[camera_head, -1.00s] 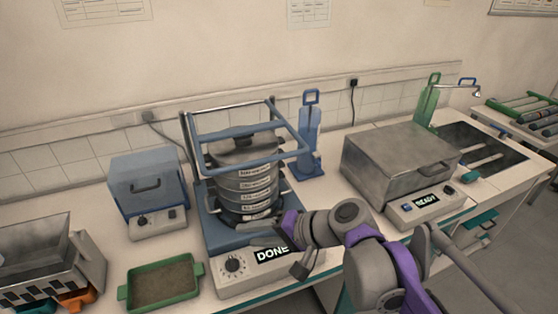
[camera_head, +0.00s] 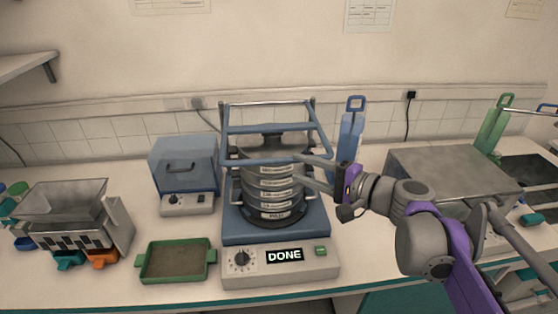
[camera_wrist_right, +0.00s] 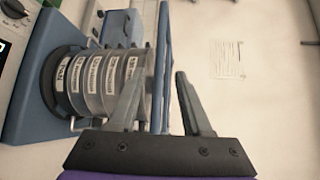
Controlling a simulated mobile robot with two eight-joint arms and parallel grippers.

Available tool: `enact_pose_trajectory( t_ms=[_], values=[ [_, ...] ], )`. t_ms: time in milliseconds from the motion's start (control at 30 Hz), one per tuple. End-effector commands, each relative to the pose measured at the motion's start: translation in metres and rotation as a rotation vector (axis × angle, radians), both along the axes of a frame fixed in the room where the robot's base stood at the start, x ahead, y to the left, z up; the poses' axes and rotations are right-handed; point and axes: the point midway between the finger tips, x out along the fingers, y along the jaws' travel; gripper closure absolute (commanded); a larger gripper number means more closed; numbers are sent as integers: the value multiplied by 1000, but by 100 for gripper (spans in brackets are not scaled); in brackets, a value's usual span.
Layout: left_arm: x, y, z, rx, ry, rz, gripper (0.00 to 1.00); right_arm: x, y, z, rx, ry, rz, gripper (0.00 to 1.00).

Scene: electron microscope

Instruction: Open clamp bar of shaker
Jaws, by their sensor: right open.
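The shaker (camera_head: 280,265) stands on the bench with a round sieve stack (camera_head: 272,190) on its blue base. Its display reads DONE. The blue clamp bar (camera_head: 238,131) is a frame standing over the top of the stack; its blue bar also shows in the right wrist view (camera_wrist_right: 164,40). My right gripper (camera_head: 302,168) is open at the right side of the stack, just below the top of the frame. In the right wrist view its fingertips (camera_wrist_right: 160,68) lie either side of the blue bar in the picture; contact is not clear. My left gripper is out of view.
A blue box device (camera_head: 184,165) and a green tray (camera_head: 176,262) are left of the shaker. A metal hopper unit (camera_head: 75,215) stands further left. A blue upright stand (camera_head: 351,130) is behind my right gripper. A grey lidded device (camera_head: 450,170) is at right.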

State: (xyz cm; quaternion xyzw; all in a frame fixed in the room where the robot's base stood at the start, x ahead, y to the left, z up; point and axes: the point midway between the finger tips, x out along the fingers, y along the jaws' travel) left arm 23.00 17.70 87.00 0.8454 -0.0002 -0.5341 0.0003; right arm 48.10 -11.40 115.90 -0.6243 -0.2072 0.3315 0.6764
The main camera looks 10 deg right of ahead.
Motion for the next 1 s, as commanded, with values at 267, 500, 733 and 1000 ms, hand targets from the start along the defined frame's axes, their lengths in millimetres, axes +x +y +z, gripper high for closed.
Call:
enact_pose_trajectory(
  t_ms=[267,500,733,1000],
  values=[
    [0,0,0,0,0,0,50,37,39,-7,0,1,3,51],
    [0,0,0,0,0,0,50,53,54,-10,-1,0,1,51],
    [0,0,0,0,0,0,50,54,55,-11,-2,0,-1,51],
    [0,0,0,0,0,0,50,54,55,-11,-1,0,0,85]
  ],
)
